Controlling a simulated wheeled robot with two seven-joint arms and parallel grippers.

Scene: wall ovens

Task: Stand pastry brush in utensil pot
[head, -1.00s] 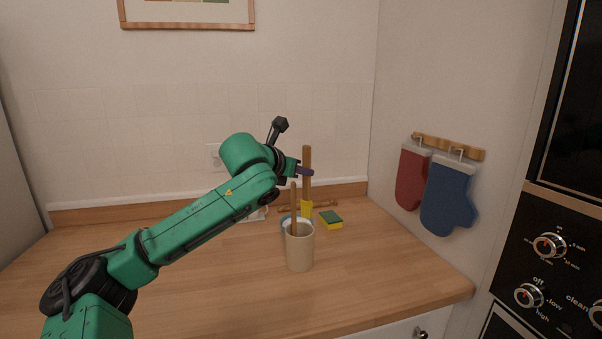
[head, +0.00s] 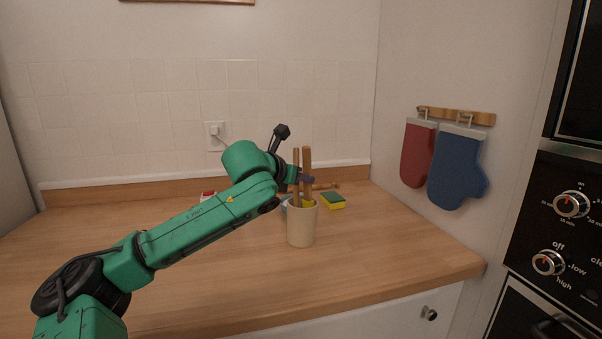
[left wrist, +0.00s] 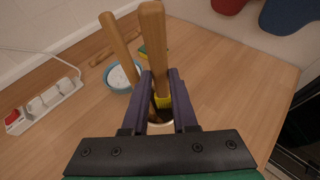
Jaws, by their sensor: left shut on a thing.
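The pastry brush (head: 307,168) has a thick wooden handle and a yellow lower part. It is upright, and its yellow part is at the mouth of the beige utensil pot (head: 301,228). How deep its hidden tip reaches cannot be told. My left gripper (head: 307,179) is shut on the brush above the pot rim. In the left wrist view the brush (left wrist: 152,38) stands between my gripper fingers (left wrist: 164,82), with the pot's opening (left wrist: 162,128) below. A second wooden handle (head: 295,165) stands in the pot, left of the brush. My right gripper is not in view.
A green and yellow sponge (head: 333,201) and a wooden rod (head: 325,187) lie behind the pot. A blue-rimmed bowl (left wrist: 111,78) and a white power strip (left wrist: 47,104) are farther left. The front counter is clear. Mitts (head: 457,168) hang at right.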

